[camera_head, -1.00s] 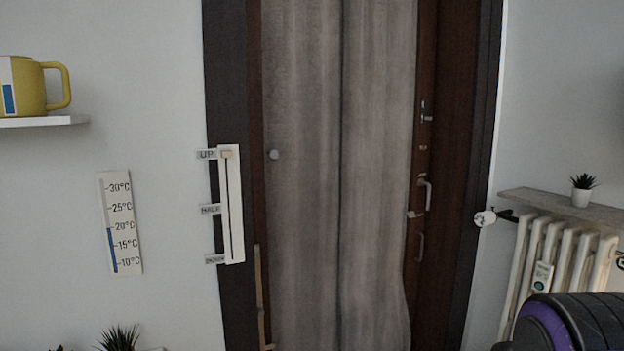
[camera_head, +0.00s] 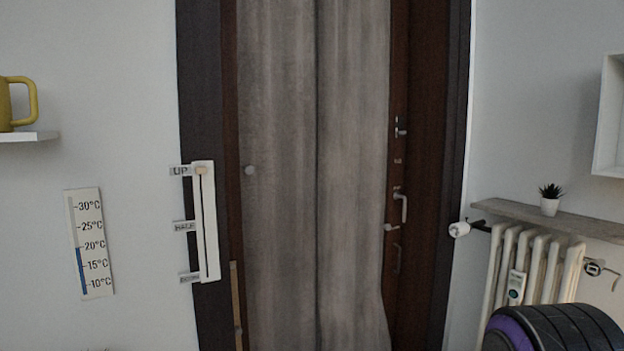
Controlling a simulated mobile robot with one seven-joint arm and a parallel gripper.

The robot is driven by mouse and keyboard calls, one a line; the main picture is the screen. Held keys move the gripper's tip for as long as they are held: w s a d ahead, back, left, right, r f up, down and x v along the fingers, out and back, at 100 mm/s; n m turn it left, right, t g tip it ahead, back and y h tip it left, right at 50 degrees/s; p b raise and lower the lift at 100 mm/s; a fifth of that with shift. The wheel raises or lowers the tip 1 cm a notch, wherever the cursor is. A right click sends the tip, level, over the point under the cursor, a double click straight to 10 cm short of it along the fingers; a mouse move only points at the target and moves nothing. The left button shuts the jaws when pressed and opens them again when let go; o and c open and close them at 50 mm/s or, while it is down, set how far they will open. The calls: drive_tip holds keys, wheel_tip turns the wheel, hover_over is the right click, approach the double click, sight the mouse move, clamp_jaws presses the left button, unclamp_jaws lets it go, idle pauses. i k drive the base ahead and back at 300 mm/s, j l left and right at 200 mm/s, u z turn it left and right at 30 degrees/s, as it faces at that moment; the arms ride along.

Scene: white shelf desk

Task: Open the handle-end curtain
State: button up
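Two grey curtain panels hang side by side in front of a dark brown door, meeting at a dark seam near the middle. The door handle (camera_head: 401,205) shows just right of that edge, on the bare strip of door. Both panels hang closed across most of the door. My gripper is not in view; a dark rounded part with a purple ring, lower right, seems to be my arm.
A radiator (camera_head: 530,262) with a valve knob (camera_head: 459,229) stands right of the door under a shelf (camera_head: 565,218) with a potted plant (camera_head: 550,199). Left of the door are a slider panel (camera_head: 206,222), a thermometer (camera_head: 89,243) and a mug (camera_head: 20,103) on a small shelf.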

sight(354, 48)
drive_tip(key=i+z, duration=0.15)
drive_tip(key=i, duration=0.55)
drive_tip(key=i+j+z, duration=0.1)
drive_tip(key=i, duration=0.55)
drive_tip(key=i+j+z, duration=0.15)
drive_tip(key=i, duration=0.5)
